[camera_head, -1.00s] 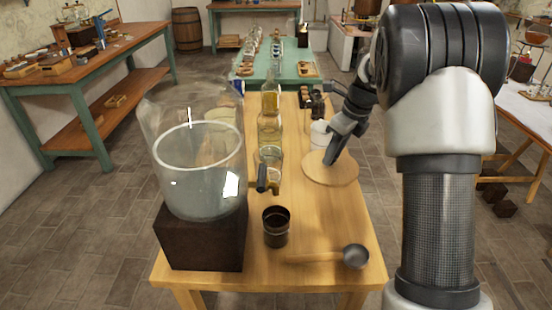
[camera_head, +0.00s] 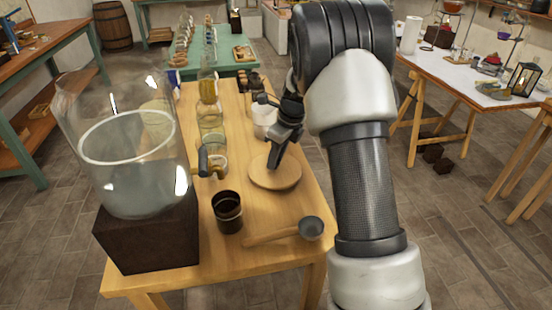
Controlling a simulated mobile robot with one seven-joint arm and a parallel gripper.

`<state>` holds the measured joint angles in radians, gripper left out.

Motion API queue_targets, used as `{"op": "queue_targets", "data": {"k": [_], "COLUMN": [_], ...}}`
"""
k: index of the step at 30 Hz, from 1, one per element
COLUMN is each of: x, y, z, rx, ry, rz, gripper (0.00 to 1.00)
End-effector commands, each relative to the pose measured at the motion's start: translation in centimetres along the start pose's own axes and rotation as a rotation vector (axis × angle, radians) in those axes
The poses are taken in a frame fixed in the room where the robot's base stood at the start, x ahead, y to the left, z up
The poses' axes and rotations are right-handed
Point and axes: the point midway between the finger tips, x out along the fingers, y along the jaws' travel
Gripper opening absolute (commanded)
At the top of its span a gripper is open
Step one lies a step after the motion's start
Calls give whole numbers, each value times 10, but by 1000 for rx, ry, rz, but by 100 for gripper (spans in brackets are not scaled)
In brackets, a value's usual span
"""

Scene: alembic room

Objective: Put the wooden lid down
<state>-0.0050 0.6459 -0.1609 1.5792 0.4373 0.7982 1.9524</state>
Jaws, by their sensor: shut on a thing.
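The wooden lid (camera_head: 273,178) is a pale round disc at the right side of the near wooden table, right of the bottles. It looks level and lies on or just above the tabletop; I cannot tell whether it touches. My gripper (camera_head: 275,157) points down at the lid's middle and is shut on it. The fingers hide the part that they hold.
A large glass vessel (camera_head: 130,140) stands on a dark block (camera_head: 150,235) at the left. A dark cup (camera_head: 228,212), a ladle (camera_head: 285,232), glass bottles (camera_head: 209,118) and a white jar (camera_head: 264,120) share the table. Bare wood (camera_head: 285,205) lies between lid and ladle.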

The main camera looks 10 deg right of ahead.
Motion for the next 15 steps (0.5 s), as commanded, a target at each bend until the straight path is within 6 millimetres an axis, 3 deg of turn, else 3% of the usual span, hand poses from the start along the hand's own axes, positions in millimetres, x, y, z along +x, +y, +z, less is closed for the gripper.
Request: {"op": "queue_targets", "data": {"k": [4, 5, 7, 15], "x": [3, 3, 2, 2], "y": [0, 0, 0, 0], "z": [-1, -1, -1, -1], "rx": [0, 0, 0, 0], "ry": [0, 0, 0, 0], "rz": [0, 0, 0, 0], "gripper": [0, 29, 41, 43]}}
